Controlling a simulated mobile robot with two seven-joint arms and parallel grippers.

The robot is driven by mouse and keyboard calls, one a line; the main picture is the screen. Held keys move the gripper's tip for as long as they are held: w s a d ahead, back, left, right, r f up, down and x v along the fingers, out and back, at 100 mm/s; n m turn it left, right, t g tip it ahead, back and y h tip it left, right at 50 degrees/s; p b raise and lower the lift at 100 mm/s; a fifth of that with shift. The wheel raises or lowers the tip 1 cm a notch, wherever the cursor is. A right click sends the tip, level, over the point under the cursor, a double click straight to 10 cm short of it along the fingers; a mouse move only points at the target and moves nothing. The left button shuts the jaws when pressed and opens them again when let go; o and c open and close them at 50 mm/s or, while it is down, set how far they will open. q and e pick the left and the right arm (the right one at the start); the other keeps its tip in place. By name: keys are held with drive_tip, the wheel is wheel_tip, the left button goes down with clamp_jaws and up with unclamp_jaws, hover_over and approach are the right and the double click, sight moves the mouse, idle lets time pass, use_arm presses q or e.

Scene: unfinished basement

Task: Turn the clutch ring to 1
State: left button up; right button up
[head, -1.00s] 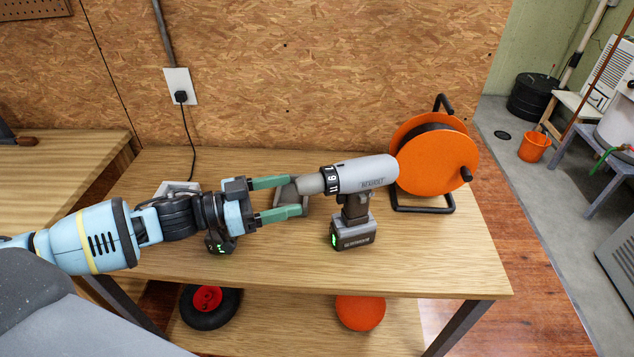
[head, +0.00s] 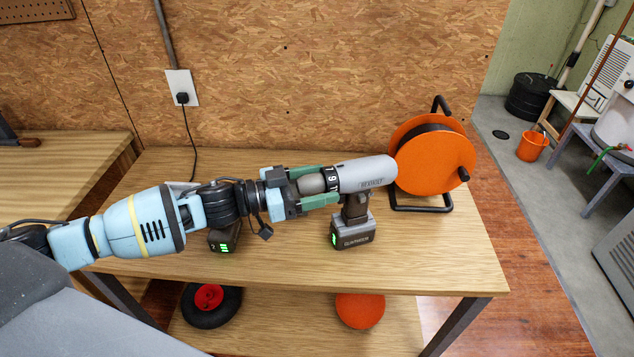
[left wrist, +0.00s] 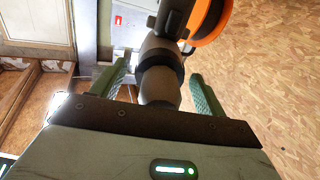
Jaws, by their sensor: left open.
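A grey cordless drill (head: 365,174) stands upright on its battery (head: 352,232) on the wooden workbench, its nose pointing left. Its black clutch ring (head: 332,178) with white numbers sits behind the grey-brown chuck; a 6 or 9 shows, and which number is set I cannot tell. My left gripper (head: 318,186) is open, its green fingers on either side of the chuck, tips near the ring. In the left wrist view the chuck (left wrist: 158,86) lies between the open fingers, with gaps visible, and the dark ring (left wrist: 162,52) is just beyond. My right gripper is not in view.
An orange cable reel (head: 436,163) on a black stand is right behind the drill. A second battery (head: 223,240) with green lights sits under my left arm. A wall outlet (head: 181,88) with a cord is behind. The bench front right is clear.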

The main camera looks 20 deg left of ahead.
use_arm(q)
drive_tip(key=shift+d, duration=0.1)
drive_tip(key=c, duration=1)
